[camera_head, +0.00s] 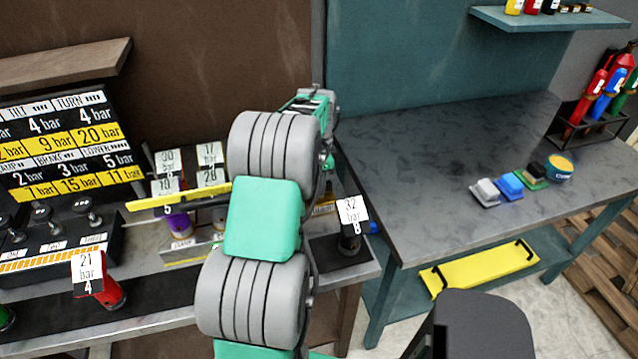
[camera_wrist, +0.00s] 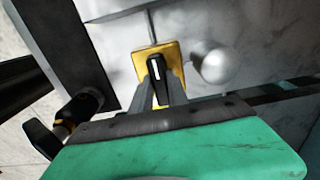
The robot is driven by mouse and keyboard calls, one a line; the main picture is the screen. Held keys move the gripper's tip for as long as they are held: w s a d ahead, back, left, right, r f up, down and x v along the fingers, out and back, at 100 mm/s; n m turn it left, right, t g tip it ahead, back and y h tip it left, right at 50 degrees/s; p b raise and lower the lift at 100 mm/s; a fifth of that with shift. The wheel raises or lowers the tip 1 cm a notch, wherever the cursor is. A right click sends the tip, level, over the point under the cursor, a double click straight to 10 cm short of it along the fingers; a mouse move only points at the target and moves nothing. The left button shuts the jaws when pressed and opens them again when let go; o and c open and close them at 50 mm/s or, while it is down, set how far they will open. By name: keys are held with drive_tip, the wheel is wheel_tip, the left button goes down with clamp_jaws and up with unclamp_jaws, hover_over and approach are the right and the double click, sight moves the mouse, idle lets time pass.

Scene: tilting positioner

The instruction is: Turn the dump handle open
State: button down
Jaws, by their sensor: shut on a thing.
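In the wrist view, a black handle (camera_wrist: 157,78) with a white stripe stands on a square yellow plate (camera_wrist: 172,50). It appears to be the dump handle; no label on it is readable. My gripper (camera_wrist: 159,88) has its dark fingers on either side of this handle and is shut on it. The white stripe runs roughly up and down in the picture. In the head view, my own arm covers the handle and hides most of my gripper, so the handle's full angle cannot be told there.
A pale round knob (camera_wrist: 215,65) sits just right of the plate. A dark lever (camera_wrist: 45,138) shows at lower left. In the head view, a bench (camera_head: 345,268) carries tagged gauges, and a yellow bar (camera_head: 178,197) sticks out beside my arm. A grey table (camera_head: 430,170) at right is mostly clear.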

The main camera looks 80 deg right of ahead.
drive_tip(key=shift+n, duration=0.3)
drive_tip(key=n+b, duration=0.1)
drive_tip(key=n, duration=0.2)
drive_tip(key=shift+n, duration=0.3)
drive_tip(key=n+b, duration=0.1)
drive_tip(key=n, duration=0.3)
drive_tip(key=shift+n, duration=0.3)
drive_tip(key=n, duration=0.4)
drive_tip(key=shift+b, duration=0.3)
drive_tip(key=shift+n, duration=2.5)
drive_tip(key=c, duration=1.3)
unclamp_jaws()
